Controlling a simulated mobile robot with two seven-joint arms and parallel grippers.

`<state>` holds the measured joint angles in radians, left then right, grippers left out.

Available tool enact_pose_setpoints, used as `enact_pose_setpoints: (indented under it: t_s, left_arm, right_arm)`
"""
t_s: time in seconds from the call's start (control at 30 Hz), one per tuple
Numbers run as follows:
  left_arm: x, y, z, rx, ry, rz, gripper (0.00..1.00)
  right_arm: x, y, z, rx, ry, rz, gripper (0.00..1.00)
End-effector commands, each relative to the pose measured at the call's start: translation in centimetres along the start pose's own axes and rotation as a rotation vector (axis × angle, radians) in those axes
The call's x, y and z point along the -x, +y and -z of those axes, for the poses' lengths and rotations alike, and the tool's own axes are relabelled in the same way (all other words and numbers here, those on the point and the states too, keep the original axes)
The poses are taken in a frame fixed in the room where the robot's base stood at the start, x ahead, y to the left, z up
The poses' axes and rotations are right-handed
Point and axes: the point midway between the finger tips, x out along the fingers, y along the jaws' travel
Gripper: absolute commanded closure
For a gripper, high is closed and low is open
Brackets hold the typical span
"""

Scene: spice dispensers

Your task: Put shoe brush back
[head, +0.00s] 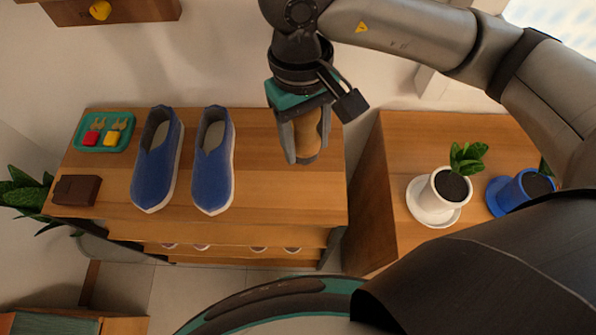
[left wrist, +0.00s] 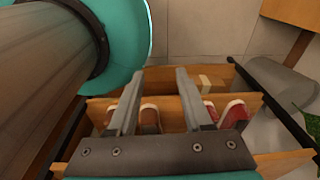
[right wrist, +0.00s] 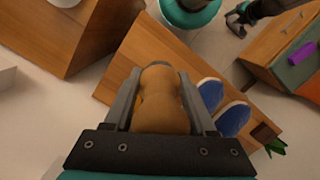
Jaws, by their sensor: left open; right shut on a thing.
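The shoe brush (head: 308,130), with a tan wooden body and a dark end, is upright between the fingers of my right gripper (head: 304,158). My right gripper is shut on it above the right part of the shoe cabinet top (head: 270,200). In the right wrist view, the brush (right wrist: 160,105) fills the space between the fingers; whether its lower end touches the top is unclear. My left gripper (left wrist: 155,74) shows in the left wrist view, open and empty, in front of the cabinet's lower shelves, where red shoes (left wrist: 233,113) stand.
Two blue shoes (head: 157,165) (head: 213,165) stand left of the brush. A green tray (head: 128,133) with keys and a brown wallet-like item (head: 76,190) lie at the far left. A white potted plant (head: 449,190) and a blue pot (head: 520,190) stand on the right cabinet. The top between shoes and brush is clear.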

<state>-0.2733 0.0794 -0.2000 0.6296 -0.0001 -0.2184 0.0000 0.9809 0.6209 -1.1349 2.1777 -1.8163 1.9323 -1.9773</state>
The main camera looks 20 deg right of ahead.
Motion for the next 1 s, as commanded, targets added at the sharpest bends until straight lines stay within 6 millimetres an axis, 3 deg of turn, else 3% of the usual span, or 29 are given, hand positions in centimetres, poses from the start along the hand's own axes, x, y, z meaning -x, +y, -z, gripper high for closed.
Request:
enact_pose_setpoints:
  t_s: [0.17, 0.33, 0.6, 0.83, 1.0]
  left_arm:
    - [-0.1, 0.4, -2.2, 0.0, -0.033, -0.005, 0.5]
    - [-0.3, 0.6, -3.7, 0.0, -0.057, -0.008, 0.5]
    - [-0.9, 0.5, -3.1, 0.0, -0.047, -0.006, 0.5]
    - [-1.1, 0.4, -2.1, 0.0, -0.029, -0.004, 0.5]
    - [-1.5, 0.4, -2.2, 0.0, -0.029, -0.004, 0.5]
  right_arm:
    - [-3.4, -0.2, 0.1, 0.005, -0.008, 0.0, 0.99]
    - [-8.0, -0.2, 0.7, 0.003, -0.008, 0.001, 0.99]
    - [-14.2, -0.2, 1.5, 0.003, -0.004, 0.001, 0.99]
    - [-16.2, -0.1, 1.9, 0.003, -0.003, 0.0, 0.99]
    - [-18.8, -0.2, 2.2, 0.002, -0.003, 0.001, 0.99]
